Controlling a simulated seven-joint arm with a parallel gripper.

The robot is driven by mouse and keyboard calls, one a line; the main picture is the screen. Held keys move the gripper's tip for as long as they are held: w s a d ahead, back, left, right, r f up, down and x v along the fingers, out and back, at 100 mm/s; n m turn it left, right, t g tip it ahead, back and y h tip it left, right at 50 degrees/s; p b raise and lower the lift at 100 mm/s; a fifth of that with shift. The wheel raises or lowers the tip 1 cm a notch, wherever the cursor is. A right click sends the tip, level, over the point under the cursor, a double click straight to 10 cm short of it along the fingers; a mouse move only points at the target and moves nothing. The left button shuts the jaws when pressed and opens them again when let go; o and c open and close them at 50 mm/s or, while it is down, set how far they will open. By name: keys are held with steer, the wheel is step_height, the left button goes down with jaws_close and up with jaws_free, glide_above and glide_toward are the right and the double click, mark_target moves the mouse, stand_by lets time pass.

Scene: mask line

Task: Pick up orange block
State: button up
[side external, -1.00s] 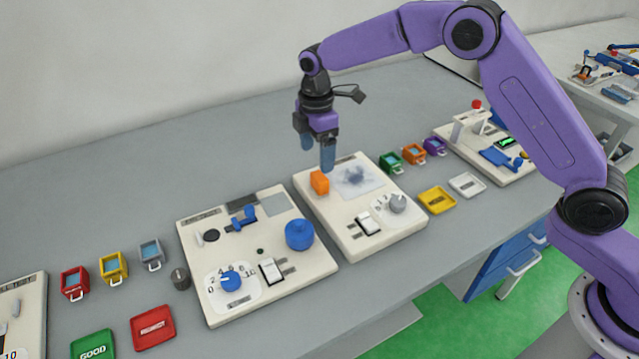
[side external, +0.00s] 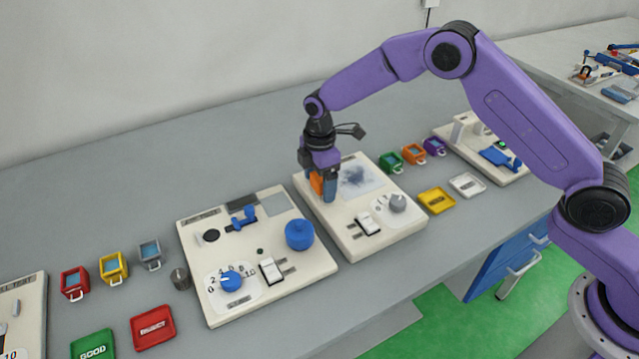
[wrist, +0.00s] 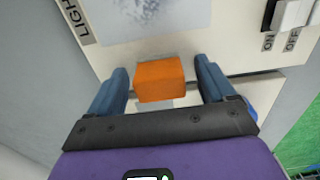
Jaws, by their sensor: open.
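The orange block (side external: 316,183) sits at the back left part of a cream panel (side external: 352,238). In the side view it is partly hidden by my gripper (side external: 320,188), which is lowered around it. In the wrist view the orange block (wrist: 160,79) lies between the two blue fingers of my gripper (wrist: 163,85). The fingers are open, with a visible gap on each side of the block.
A second cream panel (side external: 248,282) with a blue knob (side external: 299,235) and a dial lies to the left. The panel under my gripper carries a switch (side external: 367,223) and grey knob (side external: 397,203). Small colored bins and trays stand on both sides.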

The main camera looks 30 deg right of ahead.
steer(key=c, duration=1.1)
steer(key=shift+r, duration=0.15)
steer(key=shift+r, duration=0.55)
step_height(320, 180, up, 2)
steer(key=shift+s+r, duration=0.1)
steer(key=shift+r, duration=0.05)
steer(key=s+d+r, duration=0.1)
steer(key=s+r, duration=0.2)
steer(key=s, duration=0.1)
steer(key=s+d+r, duration=0.2)
steer(key=s+r, duration=0.1)
steer(key=s, duration=0.1)
steer(key=s+d+r, duration=0.2)
steer(key=s+r, duration=0.1)
steer(key=s, duration=0.1)
steer(key=shift+s+d+r, duration=0.15)
steer(key=shift+s+r, duration=0.05)
steer(key=shift+s, duration=0.2)
steer(key=shift+o, duration=0.6)
steer(key=shift+w, duration=0.1)
